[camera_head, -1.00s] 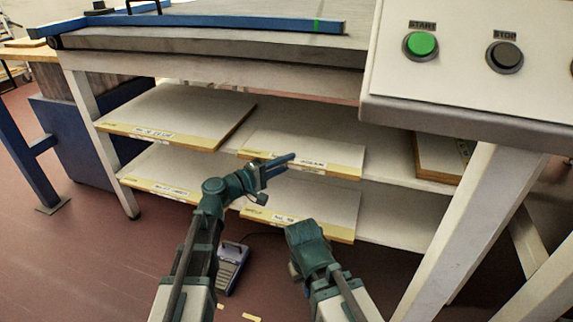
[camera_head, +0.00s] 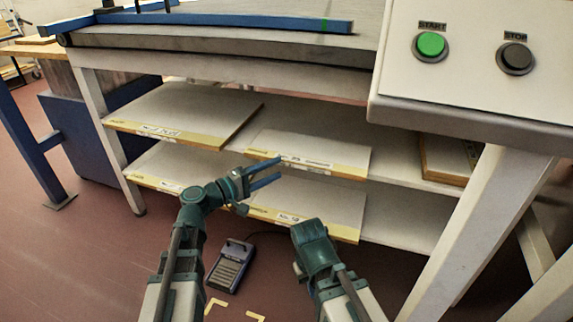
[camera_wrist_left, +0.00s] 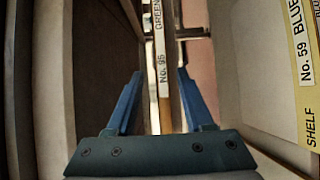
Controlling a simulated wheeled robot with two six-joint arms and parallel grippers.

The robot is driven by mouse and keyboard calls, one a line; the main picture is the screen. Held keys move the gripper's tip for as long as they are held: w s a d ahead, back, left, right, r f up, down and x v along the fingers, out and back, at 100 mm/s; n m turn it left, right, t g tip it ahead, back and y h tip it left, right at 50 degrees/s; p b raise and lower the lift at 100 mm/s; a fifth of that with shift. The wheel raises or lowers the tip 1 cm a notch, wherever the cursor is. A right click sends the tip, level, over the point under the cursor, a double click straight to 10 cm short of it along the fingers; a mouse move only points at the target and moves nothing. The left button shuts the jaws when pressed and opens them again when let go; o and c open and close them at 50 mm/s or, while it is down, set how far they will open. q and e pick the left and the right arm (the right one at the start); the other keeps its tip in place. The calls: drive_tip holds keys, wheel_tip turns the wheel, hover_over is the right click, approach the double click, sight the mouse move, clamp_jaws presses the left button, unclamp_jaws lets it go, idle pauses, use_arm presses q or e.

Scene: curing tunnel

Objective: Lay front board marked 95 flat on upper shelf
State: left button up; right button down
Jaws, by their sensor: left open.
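The board marked 95 (camera_head: 308,162) lies on the upper shelf, in the middle, its yellow labelled edge at the front. In the left wrist view its edge, reading "No. 95" and "GREEN" (camera_wrist_left: 163,65), shows between my open fingers. My left gripper (camera_head: 272,180) is open and empty, just below and in front of that edge; contact cannot be told. My right gripper (camera_head: 312,240) hangs lower, in front of the shelves; its fingers are not clear. The upper shelf (camera_head: 395,152) is pale and partly bare right of the board.
A board marked 59 (camera_head: 320,203) lies on the lower shelf, its label also in the left wrist view (camera_wrist_left: 303,60). Another board (camera_head: 185,112) lies upper left. A control panel (camera_head: 475,85) overhangs there. A pedal (camera_head: 230,268) is on the floor.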

use_arm(q)
drive_tip(key=v, duration=0.5)
drive_tip(key=s+d+f+m+g+y, duration=0.25)
drive_tip(key=s+d+f+g, duration=0.2)
drive_tip(key=f, duration=0.25)
drive_tip(key=s+d+f+m+g+y, duration=0.2)
drive_tip(key=s+d+f+m+g, duration=0.15)
drive_tip(key=s+d+f, duration=0.2)
drive_tip(key=s+a+f+m+g+y, duration=0.3)
drive_tip(key=s+a+f+m+y, duration=0.2)
drive_tip(key=s+f+y, duration=0.4)
drive_tip(key=shift+s+a+f+y, duration=0.2)
drive_tip(key=shift+a+y, duration=0.5)
drive_tip(key=shift+y, duration=0.35)
